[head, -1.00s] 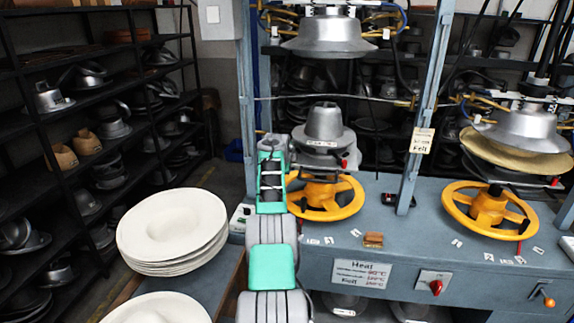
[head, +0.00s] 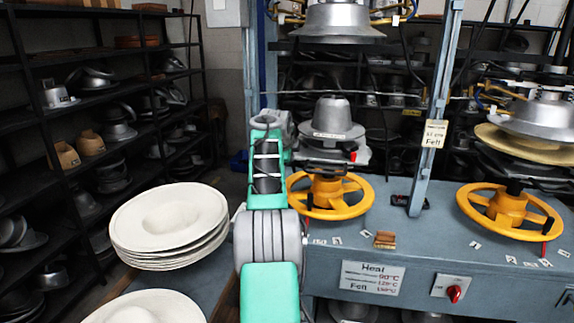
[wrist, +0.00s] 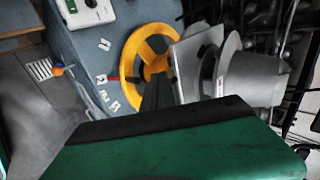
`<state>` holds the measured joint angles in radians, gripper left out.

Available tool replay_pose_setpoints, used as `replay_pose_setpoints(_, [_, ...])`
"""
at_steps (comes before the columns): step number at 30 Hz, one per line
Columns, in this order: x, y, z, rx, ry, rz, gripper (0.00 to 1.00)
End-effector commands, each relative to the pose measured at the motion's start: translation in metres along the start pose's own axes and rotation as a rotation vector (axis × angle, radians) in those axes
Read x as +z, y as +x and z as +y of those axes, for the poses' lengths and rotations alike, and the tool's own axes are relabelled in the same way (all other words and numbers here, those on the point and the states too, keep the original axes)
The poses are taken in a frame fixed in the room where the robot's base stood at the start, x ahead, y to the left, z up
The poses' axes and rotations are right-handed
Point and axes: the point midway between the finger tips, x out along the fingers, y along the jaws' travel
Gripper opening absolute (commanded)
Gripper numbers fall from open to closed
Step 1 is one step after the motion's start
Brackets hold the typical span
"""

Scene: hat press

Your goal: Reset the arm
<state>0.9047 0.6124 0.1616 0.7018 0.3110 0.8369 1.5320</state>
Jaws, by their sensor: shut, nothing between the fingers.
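My teal and grey arm rises from the bottom middle of the head view, in front of the press. Its far end is beside the left yellow handwheel (head: 328,212) and the silver hat mould (head: 331,115); the fingers cannot be made out there. In the wrist view my gripper (wrist: 161,88) shows as dark fingers together and empty, beyond the green casing. They overlap the yellow handwheel (wrist: 143,60) in the picture; contact cannot be told. The silver mould (wrist: 250,78) lies to their right in that view.
A stack of white felt hat blanks (head: 168,250) stands left of my arm, with another blank (head: 146,307) nearer. A second yellow handwheel (head: 508,228) is at the right. The blue press bench (head: 400,250) fills the front right. Dark shelves of moulds (head: 100,110) line the left.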

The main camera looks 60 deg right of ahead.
Motion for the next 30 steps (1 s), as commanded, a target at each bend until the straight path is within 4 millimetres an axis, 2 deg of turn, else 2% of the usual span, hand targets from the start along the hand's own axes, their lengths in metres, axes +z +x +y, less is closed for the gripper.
replay_pose_setpoints(3, [0.001, -0.025, 0.003, 0.000, 0.000, -0.001, 0.00])
replay_pose_setpoints(6, [0.001, -0.039, 0.002, 0.001, -0.001, -0.001, 0.00])
replay_pose_setpoints(13, [0.001, -0.046, 0.001, 0.004, -0.055, 0.000, 0.00])
replay_pose_setpoints(17, [0.001, -0.045, 0.002, 0.005, -0.317, -0.003, 0.00])
replay_pose_setpoints(19, [0.006, -0.042, 0.006, 0.013, -0.547, -0.018, 0.00])
replay_pose_setpoints(20, [0.009, -0.031, 0.022, 0.045, -0.661, -0.032, 0.00])
replay_pose_setpoints(21, [0.011, -0.014, 0.051, 0.102, -0.807, -0.059, 0.00])
replay_pose_setpoints(23, [0.013, 0.005, 0.092, 0.176, -0.973, -0.105, 0.00])
replay_pose_setpoints(25, [0.013, 0.023, 0.143, 0.263, -1.138, -0.172, 0.00])
replay_pose_setpoints(28, [0.007, 0.026, 0.225, 0.380, -1.377, -0.306, 0.00])
replay_pose_setpoints(30, [0.010, 0.008, 0.283, 0.438, -1.540, -0.426, 0.00])
